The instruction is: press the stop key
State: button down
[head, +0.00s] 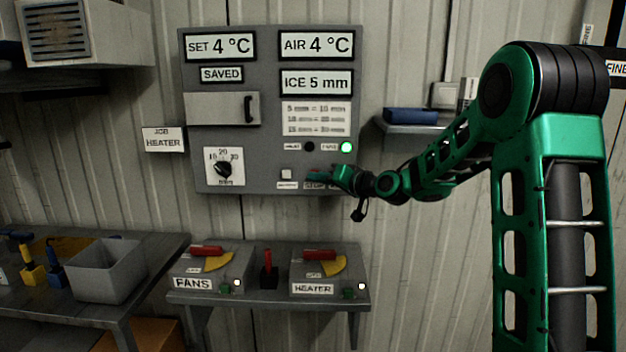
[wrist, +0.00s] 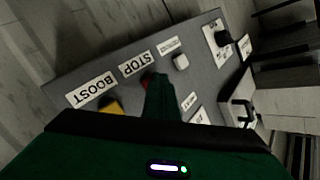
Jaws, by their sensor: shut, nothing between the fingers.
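The grey control panel (head: 270,110) hangs on the wall. In the wrist view, the STOP label (wrist: 138,63) sits above a small red key (wrist: 147,79), which is partly hidden by my gripper (wrist: 157,82). My gripper is shut and empty, its tip at or very close to the red key; I cannot tell whether they touch. In the head view, my gripper (head: 330,177) is at the panel's lower right and covers the key. A yellow key (wrist: 112,106) by the BOOST label and a pale key (wrist: 181,62) flank the red one.
A dial (head: 223,169) and a handled door (head: 222,108) are on the panel's left. A green lamp (head: 346,147) is lit. Below, a shelf (head: 270,301) holds the FANS box (head: 207,270) and HEATER box (head: 318,272). A grey bin (head: 104,270) stands at left.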

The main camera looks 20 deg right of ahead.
jog(key=shift+s, duration=0.1)
jog(key=shift+s+a, duration=0.25)
jog(key=shift+s, duration=0.55)
jog(key=shift+s+a, duration=0.25)
jog(key=shift+s, duration=0.55)
jog(key=shift+s+a, duration=0.3)
jog(key=shift+s, duration=0.45)
jog(key=shift+s+a, duration=0.25)
jog(key=shift+s, duration=0.55)
